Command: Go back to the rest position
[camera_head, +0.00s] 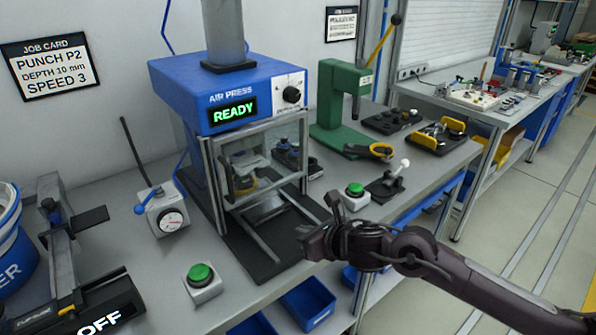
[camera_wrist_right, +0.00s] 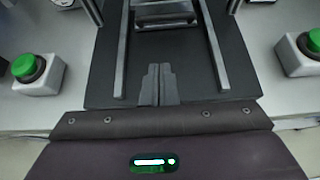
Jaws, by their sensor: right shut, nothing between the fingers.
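My right gripper (camera_head: 318,232) reaches in from the right in the head view, over the front edge of the bench by the air press. In the right wrist view its two fingertips (camera_wrist_right: 157,84) are together, with nothing between them. They are over the dark base plate (camera_wrist_right: 105,85) of the press, between its two rails. The blue air press (camera_head: 185,88) shows READY on its display. My left gripper is not in view.
Green push buttons stand left (camera_head: 202,278) and right (camera_head: 355,193) of the press. A gauge box with a lever (camera_head: 163,212) is further left. A green hand press (camera_head: 335,105) stands at the back right. Blue bins (camera_head: 308,300) hang below the bench edge. Open floor lies to the right.

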